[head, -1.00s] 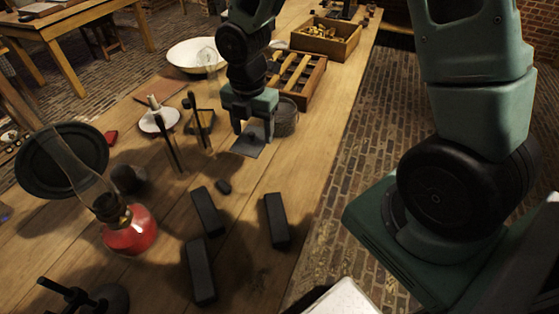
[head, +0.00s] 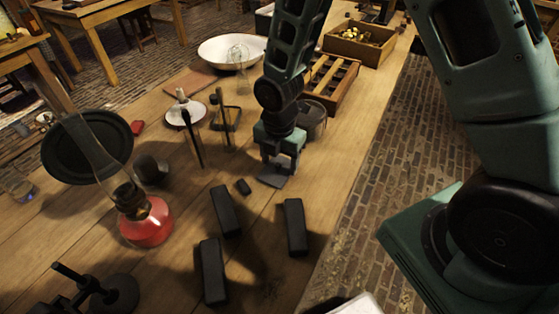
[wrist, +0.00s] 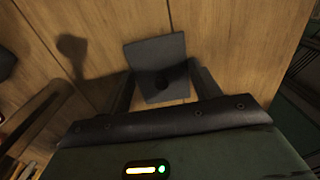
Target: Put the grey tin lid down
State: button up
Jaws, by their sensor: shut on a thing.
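A red oil lamp (head: 147,222) stands further left. A wooden divided tray (head: 345,88) is behind the tin. The table's right edge is near.

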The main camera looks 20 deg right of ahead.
jog(key=shift+f, duration=0.25)
jog(key=o, duration=0.9)
jog(key=shift+o, duration=0.2)
notch_tip(320, 180, up, 12)
jog(key=s+a+r+m, duration=0.3)
jog(key=s+r+m, duration=0.1)
jog(key=s+m, duration=0.4)
jog(key=s+a+r+m, duration=0.4)
jog(key=s+m, duration=0.5)
jog(key=s, duration=0.3)
jog(key=shift+s+m+y+p, duration=0.25)
jog(key=shift+m+y+p, duration=0.05)
jog(key=shift+p, duration=0.1)
